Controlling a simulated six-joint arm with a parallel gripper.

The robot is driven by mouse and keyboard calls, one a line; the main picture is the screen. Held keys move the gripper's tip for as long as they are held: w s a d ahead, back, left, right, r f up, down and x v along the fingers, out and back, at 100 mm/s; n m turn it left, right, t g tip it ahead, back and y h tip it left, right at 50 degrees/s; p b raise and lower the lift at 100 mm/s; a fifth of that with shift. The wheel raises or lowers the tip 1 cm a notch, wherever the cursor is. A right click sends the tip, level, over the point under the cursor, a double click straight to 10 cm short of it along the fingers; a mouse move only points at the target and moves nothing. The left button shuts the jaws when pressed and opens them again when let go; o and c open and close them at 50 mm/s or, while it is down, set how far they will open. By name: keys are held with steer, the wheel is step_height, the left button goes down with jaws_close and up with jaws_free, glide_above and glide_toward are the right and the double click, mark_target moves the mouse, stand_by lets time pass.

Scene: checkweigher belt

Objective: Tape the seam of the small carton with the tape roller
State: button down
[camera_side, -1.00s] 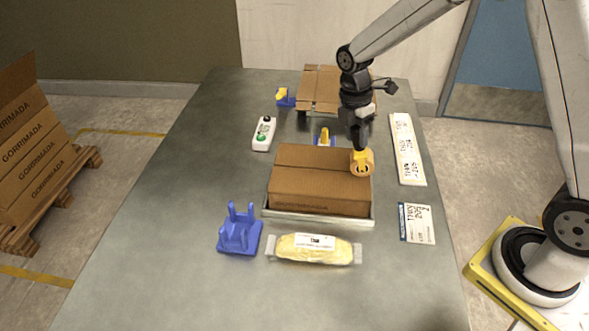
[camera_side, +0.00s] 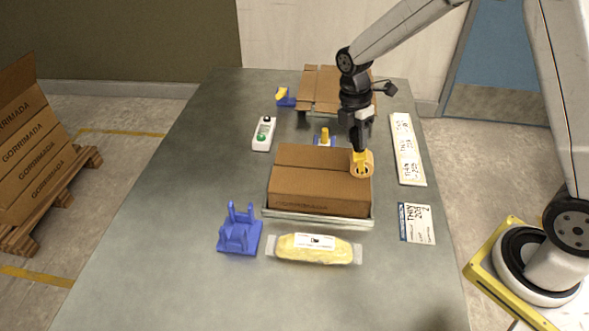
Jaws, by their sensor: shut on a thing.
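The small carton (camera_side: 315,188) is a closed brown box sitting on a pale tray (camera_side: 320,219) in the middle of the table. My gripper (camera_side: 361,146) points down and is shut on the yellow tape roller (camera_side: 361,163). The roller is at the right end of the carton's top, over the line of the seam. I cannot tell whether it touches the cardboard. No strip of tape can be made out on the carton's top.
A blue stand (camera_side: 239,232) and a yellow bagged pack (camera_side: 314,247) lie in front. A control box (camera_side: 264,133), a yellow-handled tool (camera_side: 324,137) and flat cardboard (camera_side: 318,88) are behind. A label strip (camera_side: 407,150) and card (camera_side: 416,223) lie right. The table's left is clear.

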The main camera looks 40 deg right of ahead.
steer(key=shift+f, duration=0.2)
steer(key=shift+a, duration=0.1)
steer(key=shift+w+a, duration=0.1)
steer(key=shift+w, duration=0.05)
steer(key=shift+w+a, duration=0.95)
steer(key=shift+w+a, duration=1.1)
steer(key=shift+a, duration=0.1)
